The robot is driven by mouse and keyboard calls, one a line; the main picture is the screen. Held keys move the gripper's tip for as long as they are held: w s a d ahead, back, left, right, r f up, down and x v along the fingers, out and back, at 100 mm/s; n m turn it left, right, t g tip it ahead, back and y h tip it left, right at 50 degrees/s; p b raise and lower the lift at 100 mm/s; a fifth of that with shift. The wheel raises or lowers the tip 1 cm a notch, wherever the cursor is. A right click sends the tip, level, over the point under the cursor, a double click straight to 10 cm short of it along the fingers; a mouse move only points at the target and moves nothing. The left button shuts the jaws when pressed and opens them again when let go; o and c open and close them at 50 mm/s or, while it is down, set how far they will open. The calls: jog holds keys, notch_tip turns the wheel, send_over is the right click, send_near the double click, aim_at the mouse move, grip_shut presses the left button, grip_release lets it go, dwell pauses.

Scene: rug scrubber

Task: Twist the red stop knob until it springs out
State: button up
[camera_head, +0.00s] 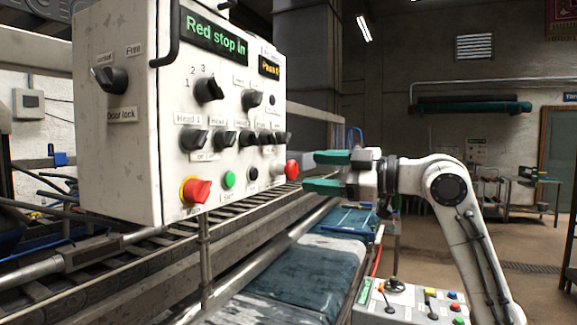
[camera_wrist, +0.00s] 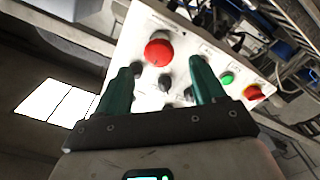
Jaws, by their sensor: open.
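The red stop knob (camera_head: 292,169) sticks out at the lower right edge of the white control box (camera_head: 130,150). In the wrist view the round red knob (camera_wrist: 158,53) lies ahead, between the lines of the two fingers and beyond their tips. My gripper (camera_head: 312,172) has green fingers, is open and empty, and is just right of the knob in the head view. It also shows in the wrist view (camera_wrist: 165,65). I cannot tell the exact gap to the knob. A display (camera_head: 215,32) on the box reads "Red stop in".
A red and yellow main switch (camera_head: 196,190) and a green button (camera_head: 229,179) sit lower left on the same face, with several black knobs above. A roller conveyor with rugs (camera_head: 300,275) runs below. A small control desk (camera_head: 410,300) stands in front.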

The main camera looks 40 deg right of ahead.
aim_at(295, 170)
jog(key=p+x, duration=0.1)
jog(key=x, duration=0.5)
jog(key=shift+w+p, duration=0.3)
jog(key=shift+c, duration=0.4)
jog(key=c, duration=1)
